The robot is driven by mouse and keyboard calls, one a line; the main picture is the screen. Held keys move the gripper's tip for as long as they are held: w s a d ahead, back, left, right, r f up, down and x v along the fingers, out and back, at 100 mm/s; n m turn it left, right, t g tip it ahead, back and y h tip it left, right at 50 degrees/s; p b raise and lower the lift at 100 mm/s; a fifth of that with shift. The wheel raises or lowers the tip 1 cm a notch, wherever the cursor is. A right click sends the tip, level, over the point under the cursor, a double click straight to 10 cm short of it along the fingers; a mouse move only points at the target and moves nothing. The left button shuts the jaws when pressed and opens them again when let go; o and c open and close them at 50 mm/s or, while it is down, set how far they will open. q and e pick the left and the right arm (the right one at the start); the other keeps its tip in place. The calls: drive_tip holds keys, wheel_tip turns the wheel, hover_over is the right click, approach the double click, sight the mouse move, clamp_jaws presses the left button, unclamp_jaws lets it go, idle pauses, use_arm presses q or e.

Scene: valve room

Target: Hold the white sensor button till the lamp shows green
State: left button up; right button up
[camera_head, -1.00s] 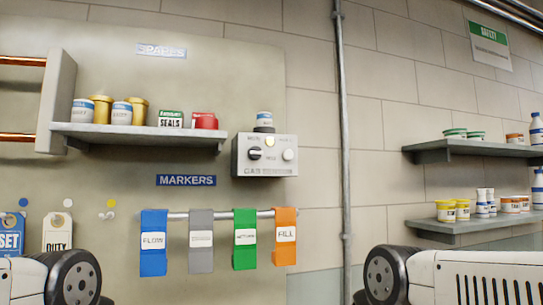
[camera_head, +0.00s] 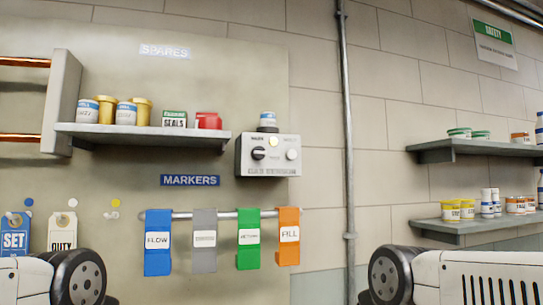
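A grey sensor box (camera_head: 267,156) is fixed to the wall panel, right of the spares shelf. A round white button (camera_head: 292,154) sits on the right of its face and a black knob (camera_head: 258,154) on the left. A small lamp (camera_head: 274,142) at the top middle of the face looks pale yellow. A white and blue cylinder with a dark base stands on top of the box. Nothing touches the button. Parts of both my arms show at the lower left and lower right; neither gripper is in view.
The spares shelf (camera_head: 140,133) holds jars, a seals box and a red item. Blue, grey, green and orange markers hang from a rail (camera_head: 190,215) below. A vertical pipe (camera_head: 346,150) runs right of the panel. Shelves (camera_head: 470,150) with tubs are at the right.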

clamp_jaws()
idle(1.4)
